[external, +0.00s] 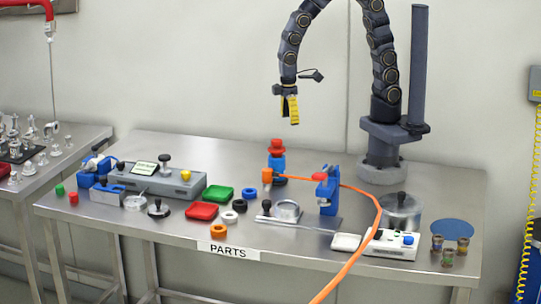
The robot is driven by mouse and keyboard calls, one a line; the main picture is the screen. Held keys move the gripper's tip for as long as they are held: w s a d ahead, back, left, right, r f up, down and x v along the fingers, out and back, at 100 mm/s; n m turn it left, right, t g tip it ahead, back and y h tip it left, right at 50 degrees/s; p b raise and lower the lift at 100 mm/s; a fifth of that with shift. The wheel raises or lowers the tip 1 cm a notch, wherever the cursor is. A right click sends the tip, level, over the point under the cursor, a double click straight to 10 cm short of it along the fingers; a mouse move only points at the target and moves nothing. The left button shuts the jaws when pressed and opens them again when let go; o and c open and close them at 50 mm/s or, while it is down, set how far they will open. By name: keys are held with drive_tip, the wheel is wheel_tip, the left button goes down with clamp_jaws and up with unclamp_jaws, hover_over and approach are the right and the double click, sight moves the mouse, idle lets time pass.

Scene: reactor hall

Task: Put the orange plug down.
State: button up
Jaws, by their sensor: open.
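The orange plug (267,176) is at the left end of an orange cable (366,258), beside a blue stand (277,163) with a red top (276,147). I cannot tell whether the plug touches the stand or what holds it up. The cable runs right past a blue clamp-like fixture (328,193) and bends down over the table's front edge. My gripper (290,122), with yellow fingers, hangs in the air well above the table, open and empty, above and slightly right of the plug and apart from it.
The steel table (150,226) carries a grey console (179,182), green (218,192) and red (201,211) trays, several rings, a lidded pot (400,212), a white tray (346,242) and small jars (447,257). The air around my gripper is free.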

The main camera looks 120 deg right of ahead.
drive_tip(key=s+a+r+n, duration=0.1)
drive_tip(key=s+a+r, duration=0.2)
drive_tip(key=s+r, duration=0.4)
drive_tip(key=s, duration=0.3)
drive_tip(key=shift+a+r+g, duration=0.15)
drive_tip(key=shift+g, duration=0.15)
drive_tip(key=s+r, duration=0.1)
drive_tip(key=s, duration=0.4)
drive_tip(key=s+a+r, duration=0.1)
drive_tip(key=s, duration=0.2)
drive_tip(key=shift+s+r, duration=0.2)
drive_tip(key=shift+r, duration=0.1)
drive_tip(key=shift+c, duration=0.7)
drive_tip(key=shift+s+n, duration=0.3)
drive_tip(key=c, duration=0.3)
drive_tip(key=shift+a, duration=0.1)
